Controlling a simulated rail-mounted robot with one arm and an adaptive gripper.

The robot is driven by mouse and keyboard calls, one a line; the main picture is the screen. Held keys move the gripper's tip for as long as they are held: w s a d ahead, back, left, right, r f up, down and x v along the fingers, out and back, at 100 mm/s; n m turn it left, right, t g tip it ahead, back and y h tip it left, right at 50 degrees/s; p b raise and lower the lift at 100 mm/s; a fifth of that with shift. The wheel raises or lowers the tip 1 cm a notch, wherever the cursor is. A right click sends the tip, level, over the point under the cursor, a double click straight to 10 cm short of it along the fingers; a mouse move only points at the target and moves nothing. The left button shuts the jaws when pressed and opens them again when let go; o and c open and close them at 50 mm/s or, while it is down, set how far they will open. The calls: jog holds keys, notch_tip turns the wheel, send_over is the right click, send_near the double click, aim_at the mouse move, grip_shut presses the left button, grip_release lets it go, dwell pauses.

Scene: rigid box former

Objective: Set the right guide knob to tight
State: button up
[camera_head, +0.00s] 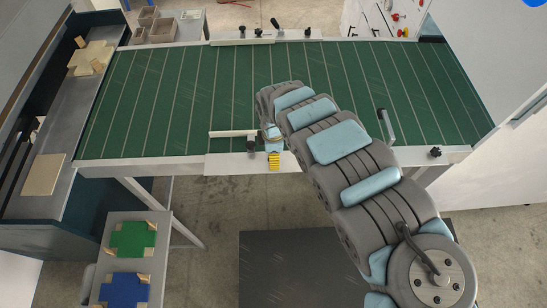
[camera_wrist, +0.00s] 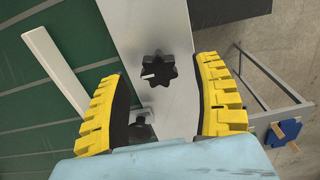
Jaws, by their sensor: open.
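A black star-shaped knob (camera_wrist: 158,67) with a white mark pointing left sits on a pale metal plate (camera_wrist: 150,20) in the wrist view. My gripper (camera_wrist: 162,72) is open, its two yellow-padded fingers on either side of the knob, with visible gaps. I cannot tell its height above the knob. A second dark fitting (camera_wrist: 141,130) shows lower down, between the finger bases and partly hidden. In the head view my gripper (camera_head: 274,161) is over the near edge of the conveyor, and the plate (camera_head: 228,165) lies beside it. No tight marking is legible.
A white guide bar (camera_head: 232,133) lies over the green conveyor (camera_head: 180,100), left of my gripper. Another black knob (camera_head: 436,152) is at the near right edge. Blue (camera_head: 125,290) and green (camera_head: 132,239) blanks lie on a stand at lower left.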

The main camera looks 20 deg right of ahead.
jog(key=shift+f, duration=0.8)
jog(key=c, duration=1.2)
